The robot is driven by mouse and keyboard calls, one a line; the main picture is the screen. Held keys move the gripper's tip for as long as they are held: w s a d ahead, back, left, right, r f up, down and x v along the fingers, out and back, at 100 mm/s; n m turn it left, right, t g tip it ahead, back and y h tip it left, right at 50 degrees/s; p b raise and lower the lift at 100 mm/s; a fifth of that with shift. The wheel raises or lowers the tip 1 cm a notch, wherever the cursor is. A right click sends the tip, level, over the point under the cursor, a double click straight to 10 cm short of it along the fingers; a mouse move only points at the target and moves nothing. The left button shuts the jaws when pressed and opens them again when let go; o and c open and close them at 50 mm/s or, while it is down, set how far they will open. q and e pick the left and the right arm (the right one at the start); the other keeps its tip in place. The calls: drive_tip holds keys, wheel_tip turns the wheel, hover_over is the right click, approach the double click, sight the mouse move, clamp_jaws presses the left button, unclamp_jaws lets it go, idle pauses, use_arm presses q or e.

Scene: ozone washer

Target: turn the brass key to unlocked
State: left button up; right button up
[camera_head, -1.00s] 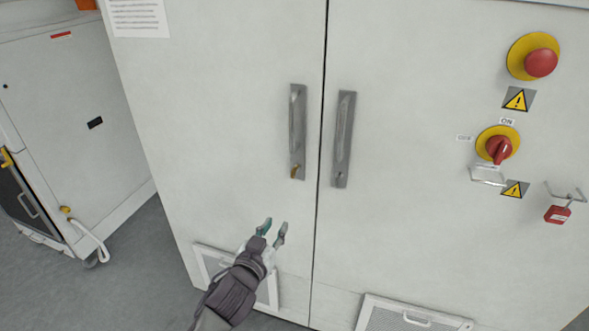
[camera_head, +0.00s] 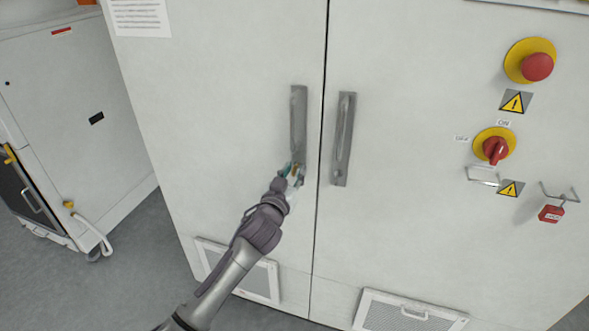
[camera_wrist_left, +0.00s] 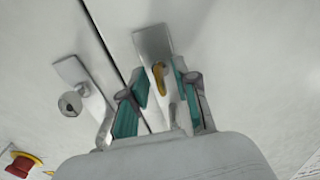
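The brass key (camera_head: 295,169) sits at the lower end of the left door handle (camera_head: 299,120). In the left wrist view the key (camera_wrist_left: 158,78) shows as a small yellow-brass piece in front of the handle plate (camera_wrist_left: 152,42). My left gripper (camera_head: 291,172) is at the key. In the wrist view its teal-padded fingers (camera_wrist_left: 160,98) stand apart, one on each side of the key and the lower handle. I cannot tell whether either pad touches the key. My right gripper is not in view.
The right door handle (camera_head: 343,138) is close by, across the door gap. A red emergency button (camera_head: 537,67), a red rotary switch (camera_head: 495,150) and a red padlock (camera_head: 551,214) are on the right door. A grey cabinet (camera_head: 75,120) stands at left.

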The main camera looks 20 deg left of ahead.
use_arm(q)
drive_tip(key=shift+w, duration=0.45)
clamp_jaws()
drive_tip(key=shift+m, duration=0.4)
drive_tip(key=m+p, duration=0.1)
drive_tip(key=m, duration=0.7)
drive_tip(key=shift+m+p, duration=0.3)
drive_tip(key=shift+p, duration=0.1)
drive_tip(key=m, duration=0.4)
drive_tip(key=shift+p, duration=0.4)
drive_tip(key=shift+m+p, duration=0.35)
drive_tip(key=shift+m, duration=1.85)
